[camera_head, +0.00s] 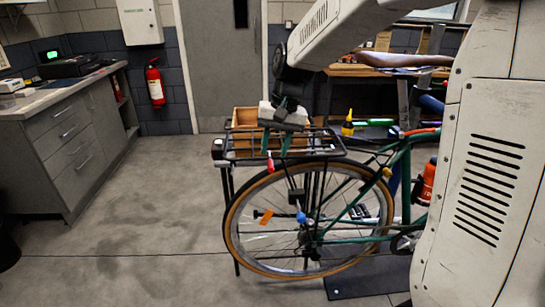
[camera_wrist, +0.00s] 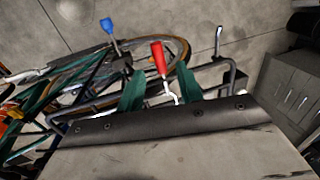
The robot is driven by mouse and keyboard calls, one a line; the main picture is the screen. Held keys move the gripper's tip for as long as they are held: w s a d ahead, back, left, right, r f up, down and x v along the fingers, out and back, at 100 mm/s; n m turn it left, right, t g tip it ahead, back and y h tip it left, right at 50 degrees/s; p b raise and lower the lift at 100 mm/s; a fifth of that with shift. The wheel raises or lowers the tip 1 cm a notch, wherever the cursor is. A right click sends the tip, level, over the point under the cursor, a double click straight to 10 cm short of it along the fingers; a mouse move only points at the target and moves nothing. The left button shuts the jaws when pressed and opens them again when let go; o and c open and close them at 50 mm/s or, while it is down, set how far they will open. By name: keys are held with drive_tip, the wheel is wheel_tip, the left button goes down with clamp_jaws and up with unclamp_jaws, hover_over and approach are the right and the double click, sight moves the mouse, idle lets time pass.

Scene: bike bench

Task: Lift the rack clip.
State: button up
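A red-tipped lever with a pale shaft, which I take for the rack clip (camera_head: 270,161), is at the rear rack of the bike. In the wrist view the clip's red handle (camera_wrist: 159,58) points away from my gripper. My gripper (camera_head: 276,150) is above the rack (camera_head: 322,149), its teal fingers pointing down. In the wrist view the two fingers (camera_wrist: 162,88) stand apart, one on each side of the clip's shaft, with gaps showing on both sides. The gripper is open and holds nothing. Where the clip joins the rack is partly hidden by the gripper.
The bike's rear wheel (camera_head: 235,225) stands below the rack, with a blue-tipped lever (camera_head: 301,217) near its hub. A wooden box (camera_head: 245,117) is behind the gripper. A grey cabinet (camera_head: 75,150) stands at the left. The floor between cabinet and bike is clear.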

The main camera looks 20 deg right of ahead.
sight(271, 162)
drive_tip(key=shift+w+a+f, duration=0.1)
drive_tip(key=shift+a+f, duration=0.05)
drive_tip(key=shift+f, duration=0.7)
drive_tip(key=shift+a+f, duration=0.15)
drive_tip(key=shift+f, duration=0.7)
drive_tip(key=shift+r, duration=0.1)
clamp_jaws()
